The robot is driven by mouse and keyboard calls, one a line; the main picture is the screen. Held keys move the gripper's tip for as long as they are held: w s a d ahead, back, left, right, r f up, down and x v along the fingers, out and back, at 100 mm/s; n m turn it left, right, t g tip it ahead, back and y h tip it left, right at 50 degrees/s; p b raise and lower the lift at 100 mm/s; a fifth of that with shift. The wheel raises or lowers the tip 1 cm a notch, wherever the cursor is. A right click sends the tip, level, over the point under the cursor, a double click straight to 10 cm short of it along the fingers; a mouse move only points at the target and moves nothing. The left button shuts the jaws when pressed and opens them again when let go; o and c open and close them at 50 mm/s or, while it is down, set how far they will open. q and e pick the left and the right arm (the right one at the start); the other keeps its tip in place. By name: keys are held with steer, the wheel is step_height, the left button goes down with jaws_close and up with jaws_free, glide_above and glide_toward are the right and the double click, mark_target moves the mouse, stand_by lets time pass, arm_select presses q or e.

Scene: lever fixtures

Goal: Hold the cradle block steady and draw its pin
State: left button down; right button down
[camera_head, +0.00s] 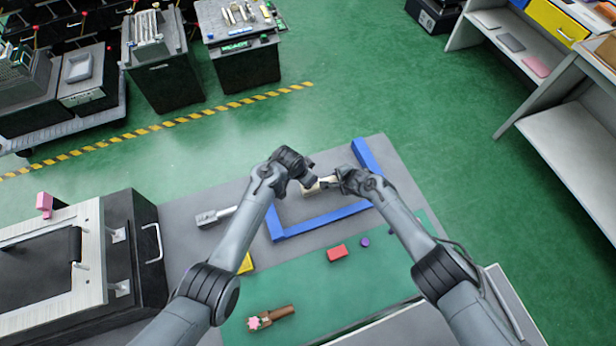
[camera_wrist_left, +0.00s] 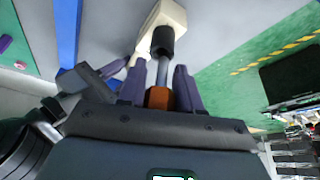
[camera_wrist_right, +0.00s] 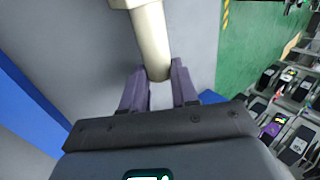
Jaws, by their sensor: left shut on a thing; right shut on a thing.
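The cradle block is a cream piece (camera_head: 311,189) between my two grippers, above the grey table area inside the blue rails. In the right wrist view its rounded cream arm (camera_wrist_right: 151,40) runs down between my fingers; my right gripper (camera_wrist_right: 160,82) is shut on it. The pin (camera_wrist_left: 160,68) has a grey shaft, a black collar by the cream block (camera_wrist_left: 165,18) and an orange-brown end. My left gripper (camera_wrist_left: 160,88) is shut on that end. I cannot tell how deep the pin sits in the block. In the head view both fingertips are largely hidden.
Blue rails (camera_head: 325,220) surround the work spot. A grey handled piece (camera_head: 214,216) lies left. A red block (camera_head: 337,253), purple disc (camera_head: 364,242), yellow piece (camera_head: 246,263) and brown-handled pink piece (camera_head: 270,316) lie nearer. A black cabinet (camera_head: 137,245) stands at left.

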arm_select(q)
steer(key=shift+r, duration=0.9)
steer(key=shift+r, duration=0.25)
steer(key=shift+r, duration=0.85)
arm_select(e)
steer(key=c, duration=0.8)
jaws_free()
steer(key=shift+r, duration=0.1)
